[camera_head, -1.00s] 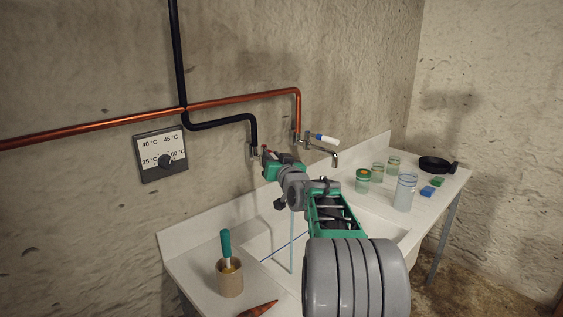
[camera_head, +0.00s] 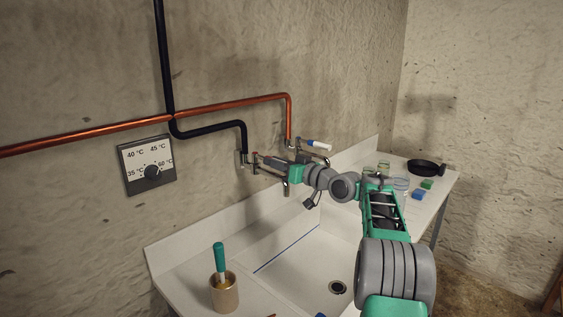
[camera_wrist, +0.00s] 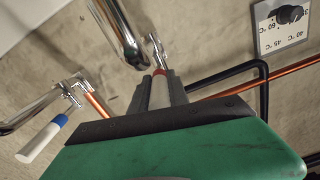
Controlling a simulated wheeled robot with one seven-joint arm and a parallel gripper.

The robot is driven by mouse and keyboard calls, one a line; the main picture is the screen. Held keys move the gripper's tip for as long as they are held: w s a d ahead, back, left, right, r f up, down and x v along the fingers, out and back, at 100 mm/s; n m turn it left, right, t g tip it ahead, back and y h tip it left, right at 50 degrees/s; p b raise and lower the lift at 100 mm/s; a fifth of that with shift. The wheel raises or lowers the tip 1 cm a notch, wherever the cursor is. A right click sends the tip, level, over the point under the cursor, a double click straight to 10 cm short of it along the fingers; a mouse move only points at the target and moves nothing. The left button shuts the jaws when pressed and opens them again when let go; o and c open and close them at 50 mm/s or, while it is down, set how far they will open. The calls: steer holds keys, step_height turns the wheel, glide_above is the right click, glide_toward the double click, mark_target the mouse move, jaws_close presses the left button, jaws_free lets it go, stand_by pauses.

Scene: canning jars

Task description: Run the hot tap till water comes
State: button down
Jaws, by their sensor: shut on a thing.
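The left tap (camera_head: 246,160) is on the wall at the end of the black pipe, with a chrome spout (camera_head: 285,187); the spout also shows in the wrist view (camera_wrist: 120,36). My gripper (camera_wrist: 161,88) is shut on this lever, with one dark finger on each side; in the head view my gripper (camera_head: 272,163) is at the left tap. No water stream shows under the spout. The right tap (camera_head: 318,145), on the copper pipe, has a white lever with a blue part.
The white sink basin (camera_head: 309,285) is below, with a dark drain (camera_head: 337,287). A cup with a green-handled tool (camera_head: 224,291) stands at front left. A temperature dial (camera_head: 148,164) is on the wall. Jars (camera_head: 384,165) and a black pan (camera_head: 424,166) stand at back right.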

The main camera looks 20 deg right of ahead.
steer(key=c, duration=1.3)
jaws_free()
steer(key=b+v, duration=0.2)
steer(key=v, duration=0.5)
steer(key=shift+s+d, duration=0.2)
steer(key=shift+s, duration=0.15)
